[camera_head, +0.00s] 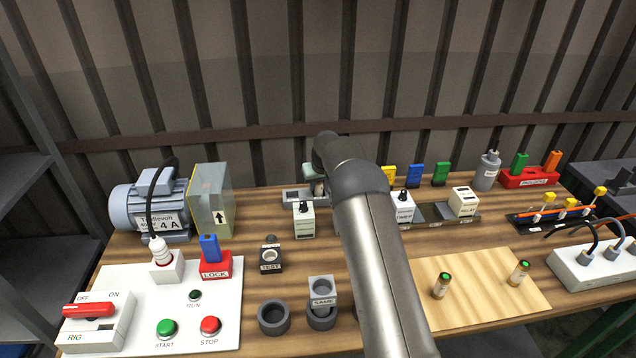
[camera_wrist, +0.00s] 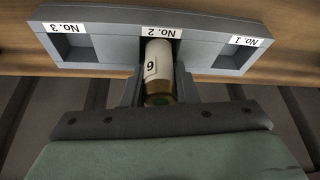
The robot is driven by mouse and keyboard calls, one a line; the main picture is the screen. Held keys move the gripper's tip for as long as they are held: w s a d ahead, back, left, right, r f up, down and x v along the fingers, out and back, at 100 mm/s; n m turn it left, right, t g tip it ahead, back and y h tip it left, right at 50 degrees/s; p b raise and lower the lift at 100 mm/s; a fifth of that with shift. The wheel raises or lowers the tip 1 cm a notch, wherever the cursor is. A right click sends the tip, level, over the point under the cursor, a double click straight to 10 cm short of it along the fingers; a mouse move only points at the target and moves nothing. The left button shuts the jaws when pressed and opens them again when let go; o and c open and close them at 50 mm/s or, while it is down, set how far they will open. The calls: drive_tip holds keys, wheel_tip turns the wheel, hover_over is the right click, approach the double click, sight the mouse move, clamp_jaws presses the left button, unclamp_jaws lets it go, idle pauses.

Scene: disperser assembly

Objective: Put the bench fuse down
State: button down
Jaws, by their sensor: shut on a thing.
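In the wrist view my gripper (camera_wrist: 158,92) is shut on the bench fuse (camera_wrist: 157,62). The fuse has a white body with a "6"-like mark and a brass end with green on it. Its far end is at the middle slot, labelled No. 2, of a grey three-slot holder (camera_wrist: 95,50). I cannot tell how deep it sits or whether it touches the holder. The No. 1 and No. 3 slots look empty. In the head view my arm hides most of the gripper and the fuse; part of the grey holder (camera_head: 291,196) shows left of the arm.
A white-labelled block (camera_head: 304,220) stands in front. Two green-topped fuses (camera_head: 441,286) (camera_head: 519,273) stand on a light wooden board (camera_head: 480,295). The rig panel (camera_head: 220,300) is front left.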

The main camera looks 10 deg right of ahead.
drive_tip(key=shift+f, duration=0.25)
drive_tip(key=c, duration=1.1)
unclamp_jaws()
drive_tip(key=shift+c, duration=0.2)
drive_tip(key=shift+r, duration=0.1)
drive_tip(key=shift+r, duration=0.1)
